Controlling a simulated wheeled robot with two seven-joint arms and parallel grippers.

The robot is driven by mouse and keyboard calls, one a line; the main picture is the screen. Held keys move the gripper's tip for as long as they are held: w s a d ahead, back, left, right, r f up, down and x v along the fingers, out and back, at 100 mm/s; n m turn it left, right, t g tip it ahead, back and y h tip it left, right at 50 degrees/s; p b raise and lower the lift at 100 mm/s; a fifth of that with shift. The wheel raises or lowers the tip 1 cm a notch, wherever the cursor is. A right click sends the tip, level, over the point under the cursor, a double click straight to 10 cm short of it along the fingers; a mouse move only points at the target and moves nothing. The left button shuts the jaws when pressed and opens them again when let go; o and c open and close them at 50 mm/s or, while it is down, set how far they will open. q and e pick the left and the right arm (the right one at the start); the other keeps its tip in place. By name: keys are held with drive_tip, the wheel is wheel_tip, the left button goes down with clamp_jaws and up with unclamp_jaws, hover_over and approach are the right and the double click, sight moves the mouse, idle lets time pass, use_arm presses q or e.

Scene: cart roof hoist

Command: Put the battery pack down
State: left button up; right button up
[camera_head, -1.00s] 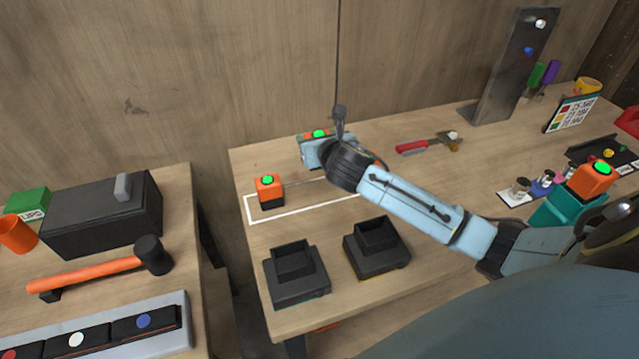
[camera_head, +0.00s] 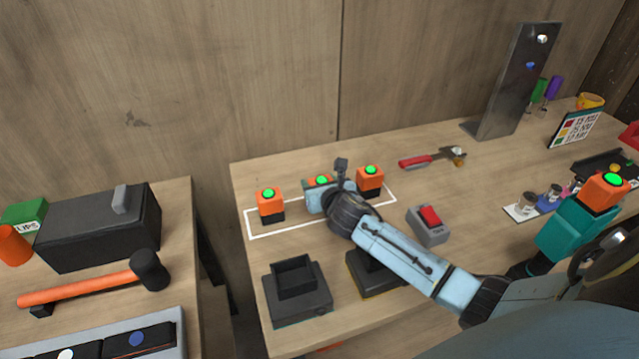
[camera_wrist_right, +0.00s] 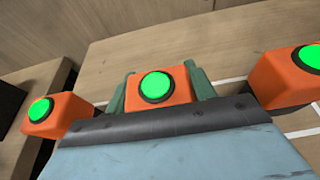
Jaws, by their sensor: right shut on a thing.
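My right gripper (camera_head: 319,190) is shut on an orange battery pack with a green round top (camera_head: 321,181). In the right wrist view the held pack (camera_wrist_right: 162,88) sits between the two green fingers. It is inside or just above the white outlined rectangle (camera_head: 290,231); whether its base touches the table is hidden by my gripper. One battery pack (camera_head: 270,206) stands to its left and another (camera_head: 370,181) to its right, both in the outline. These also show in the right wrist view, left (camera_wrist_right: 58,112) and right (camera_wrist_right: 290,78). My left gripper is not in view.
Two black docks stand in front, the left one (camera_head: 297,291) clear and the right one (camera_head: 366,276) partly behind my arm. A grey box with a red switch (camera_head: 429,222) is to the right. A teal drill (camera_head: 565,228) with an orange pack stands further right.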

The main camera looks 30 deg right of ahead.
drive_tip(key=shift+f, duration=0.1)
drive_tip(key=o, duration=1.2)
drive_tip(key=shift+s+r, duration=0.15)
drive_tip(key=shift+r, duration=0.05)
drive_tip(key=p+v, duration=0.1)
drive_tip(key=v, duration=1)
drive_tip(key=shift+s+r+p, duration=0.15)
drive_tip(key=shift+s+p, duration=0.2)
drive_tip(key=shift+p, duration=0.05)
